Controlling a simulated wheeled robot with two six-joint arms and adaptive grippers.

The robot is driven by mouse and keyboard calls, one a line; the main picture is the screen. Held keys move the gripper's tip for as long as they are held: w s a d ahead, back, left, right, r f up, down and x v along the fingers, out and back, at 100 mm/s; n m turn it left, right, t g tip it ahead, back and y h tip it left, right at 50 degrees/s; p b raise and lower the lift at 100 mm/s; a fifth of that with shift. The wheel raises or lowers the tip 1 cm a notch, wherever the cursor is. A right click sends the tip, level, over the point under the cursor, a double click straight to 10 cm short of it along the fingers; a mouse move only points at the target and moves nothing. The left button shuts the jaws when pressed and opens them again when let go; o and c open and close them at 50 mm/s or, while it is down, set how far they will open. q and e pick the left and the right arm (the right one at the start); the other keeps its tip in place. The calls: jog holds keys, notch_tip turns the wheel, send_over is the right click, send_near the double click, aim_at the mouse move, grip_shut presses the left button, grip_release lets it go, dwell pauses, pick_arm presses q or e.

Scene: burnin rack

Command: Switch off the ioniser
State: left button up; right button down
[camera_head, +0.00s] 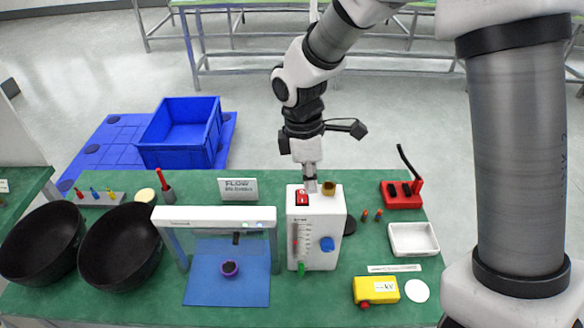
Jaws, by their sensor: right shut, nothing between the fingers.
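A white frame (214,212) with small lights, one of them green, spans a blue mat (228,289); it looks like an overhead ioniser, though I cannot read its label. Right of it stands a white box (318,264) with a red rocker switch (302,198) on top, and a scale, a blue knob (327,243) and a green tip on its front. My right gripper (311,188) is shut and empty, pointing down just above the box top, beside the red switch. I cannot tell whether it touches. My left gripper is not in view.
A brass fitting (328,189) is on the box top close to my fingers. A sign (238,189) stands behind the frame. Black bowls (121,250) are at left. A red holder (402,194), white tray (413,251) and yellow device (376,290) are at right.

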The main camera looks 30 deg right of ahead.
aim_at(303, 192)
notch_tip(303, 192, up, 10)
jog(key=w+t, duration=0.1)
jog(key=t, duration=0.2)
jog(key=f, duration=0.4)
jog(key=w+f+p, duration=0.1)
jog(key=f, duration=0.4)
jog(key=w+f, duration=0.1)
jog(key=f, duration=0.3)
jog(key=shift+w+d+f+p, duration=0.25)
jog(key=shift+d+f+p, duration=0.1)
jog(key=shift+d, duration=0.05)
jog(key=shift+f, duration=0.5)
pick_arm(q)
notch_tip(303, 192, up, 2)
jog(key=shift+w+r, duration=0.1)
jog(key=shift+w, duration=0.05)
